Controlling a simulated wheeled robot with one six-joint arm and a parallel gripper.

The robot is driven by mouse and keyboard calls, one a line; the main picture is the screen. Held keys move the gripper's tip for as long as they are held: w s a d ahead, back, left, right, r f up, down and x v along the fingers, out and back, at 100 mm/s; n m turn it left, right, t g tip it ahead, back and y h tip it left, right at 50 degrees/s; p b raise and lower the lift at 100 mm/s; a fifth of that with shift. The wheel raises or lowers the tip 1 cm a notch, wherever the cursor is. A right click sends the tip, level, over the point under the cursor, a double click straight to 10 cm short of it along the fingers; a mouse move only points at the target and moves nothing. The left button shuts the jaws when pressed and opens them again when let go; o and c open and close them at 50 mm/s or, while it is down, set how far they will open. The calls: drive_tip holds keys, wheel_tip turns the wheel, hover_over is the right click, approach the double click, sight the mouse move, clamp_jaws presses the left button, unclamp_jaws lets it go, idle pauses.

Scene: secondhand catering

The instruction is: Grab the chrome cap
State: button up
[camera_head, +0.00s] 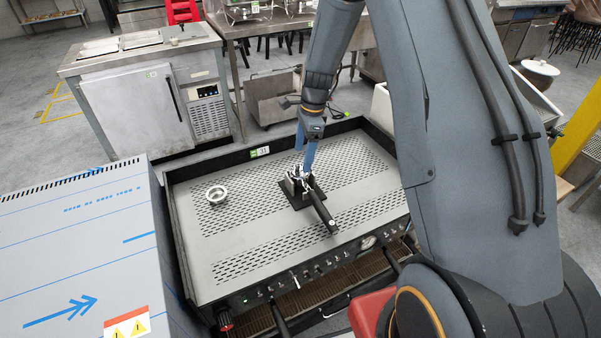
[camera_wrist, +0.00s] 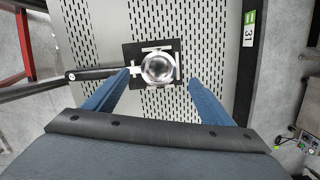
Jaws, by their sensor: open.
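A round, shiny chrome piece (camera_wrist: 158,66), which looks like the chrome cap, sits over a black square mat (camera_wrist: 176,48) in the wrist view. A black handle (camera_wrist: 92,73) extends left from beside it. My gripper (camera_wrist: 160,78) is open, its blue fingers on either side of the chrome piece. I cannot tell whether they touch it. In the head view my gripper (camera_head: 303,172) points down over the mat, and its fingers partly hide the chrome. The handle (camera_head: 321,213) points toward the front edge there.
The mat lies on a perforated steel machine top (camera_head: 250,235) with a raised dark rim. A small silver ring-shaped piece (camera_head: 216,195) lies to the left, apart from the mat. A film-covered steel box (camera_head: 90,250) stands at left. The machine top around the mat is mostly clear.

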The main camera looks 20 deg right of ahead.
sight(299, 173)
drive_tip(key=shift+s+a+f+p, duration=0.1)
drive_tip(key=shift+a+f+p, duration=0.15)
drive_tip(key=shift+f+p, duration=0.75)
drive_tip(key=shift+a+f+p, duration=0.2)
drive_tip(key=shift+f, duration=1.55)
drive_tip(key=shift+c, duration=0.4)
drive_tip(key=c, duration=1)
